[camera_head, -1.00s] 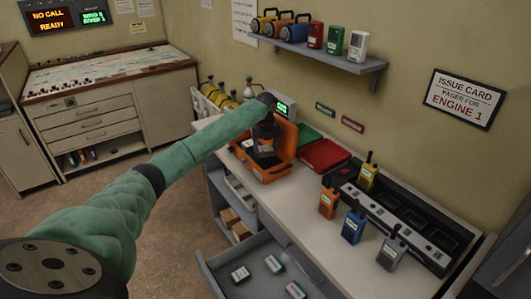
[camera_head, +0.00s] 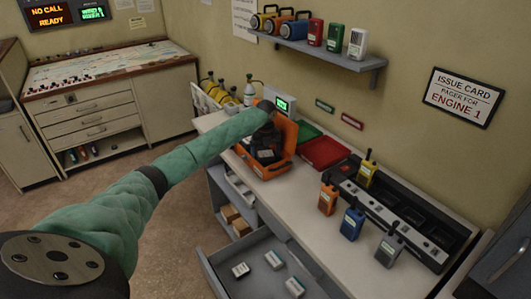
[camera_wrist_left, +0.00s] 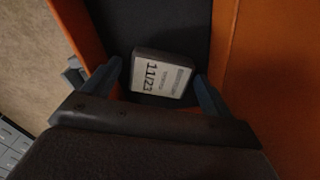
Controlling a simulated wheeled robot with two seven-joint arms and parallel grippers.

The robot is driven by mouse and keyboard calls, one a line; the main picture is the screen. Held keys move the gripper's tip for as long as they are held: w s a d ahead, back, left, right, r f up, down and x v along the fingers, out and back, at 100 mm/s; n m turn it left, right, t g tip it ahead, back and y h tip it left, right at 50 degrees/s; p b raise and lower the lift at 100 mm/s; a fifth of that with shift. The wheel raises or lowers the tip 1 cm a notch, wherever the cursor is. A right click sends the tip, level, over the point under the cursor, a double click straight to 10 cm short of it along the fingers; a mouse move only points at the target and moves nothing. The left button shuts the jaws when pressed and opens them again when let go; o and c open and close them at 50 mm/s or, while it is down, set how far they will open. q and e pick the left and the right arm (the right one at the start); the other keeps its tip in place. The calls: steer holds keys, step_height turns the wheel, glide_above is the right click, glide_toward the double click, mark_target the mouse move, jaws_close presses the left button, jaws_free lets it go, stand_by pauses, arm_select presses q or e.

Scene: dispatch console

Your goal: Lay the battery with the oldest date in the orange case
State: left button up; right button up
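The orange case (camera_head: 276,171) stands open on the counter; its orange wall also shows in the left wrist view (camera_wrist_left: 262,70). A battery (camera_wrist_left: 163,75) with a white label reading 11/23 lies on the case's dark floor. My left gripper (camera_head: 266,153) is down in the case. In the left wrist view its fingers (camera_wrist_left: 160,72) are spread on either side of the battery, with a small gap on the left. Three more batteries lie in the open drawer: one at left (camera_head: 240,270), one in the middle (camera_head: 273,261), one at right (camera_head: 294,287). Their dates are too small to read. My right gripper is out of view.
Red (camera_head: 323,152) and green (camera_head: 303,133) trays sit right of the case. Several radios stand near the charger rack (camera_head: 400,215), including an orange one (camera_head: 328,198). The drawer (camera_head: 222,284) juts out below the counter. A shelf (camera_head: 330,58) hangs above.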

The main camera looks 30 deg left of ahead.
mark_target(266, 153)
arm_select(q)
steer(key=shift+r+b, duration=0.3)
steer(key=shift+r, duration=0.3)
step_height(266, 153, up, 3)
steer(key=shift+f+b, duration=0.1)
steer(key=shift+b, duration=0.55)
step_height(266, 153, up, 8)
steer(key=b, duration=0.2)
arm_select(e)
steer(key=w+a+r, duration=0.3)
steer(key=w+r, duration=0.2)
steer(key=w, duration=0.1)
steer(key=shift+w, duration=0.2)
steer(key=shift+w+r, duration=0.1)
